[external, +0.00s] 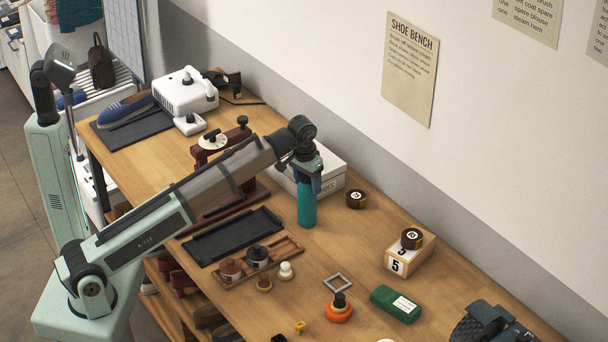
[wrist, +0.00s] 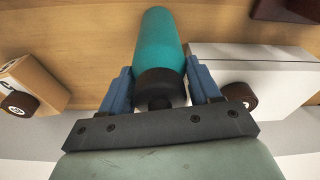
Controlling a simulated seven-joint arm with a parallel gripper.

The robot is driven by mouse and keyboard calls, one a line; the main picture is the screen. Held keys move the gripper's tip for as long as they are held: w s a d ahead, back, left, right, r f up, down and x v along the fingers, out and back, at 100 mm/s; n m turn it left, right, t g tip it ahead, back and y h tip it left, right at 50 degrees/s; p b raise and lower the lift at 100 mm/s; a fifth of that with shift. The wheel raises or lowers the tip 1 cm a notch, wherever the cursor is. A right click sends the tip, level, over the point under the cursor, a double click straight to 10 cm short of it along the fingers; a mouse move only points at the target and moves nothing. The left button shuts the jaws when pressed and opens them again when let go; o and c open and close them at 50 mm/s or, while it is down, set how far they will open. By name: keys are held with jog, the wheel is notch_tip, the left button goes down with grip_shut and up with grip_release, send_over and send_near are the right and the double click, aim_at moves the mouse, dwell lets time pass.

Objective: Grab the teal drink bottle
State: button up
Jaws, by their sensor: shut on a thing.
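The teal drink bottle (external: 307,204) stands upright on the wooden bench, in front of a white box. My gripper (external: 306,172) is over its top from above. In the wrist view the bottle (wrist: 158,42) has a teal body and a dark cap (wrist: 160,88). The two blue fingers of my gripper (wrist: 160,90) lie on either side of the cap and are shut on it. In the external view the cap is hidden by my gripper. The bottle's base looks to be at the bench top; I cannot tell if it touches.
A white shoe box (external: 328,182) is close beside the bottle. A round dark tin (external: 356,199) lies to its right, and a numbered wooden block (external: 405,257) further right. A black tray (external: 233,236) is at left.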

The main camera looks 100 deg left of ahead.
grip_shut()
dwell(0.5)
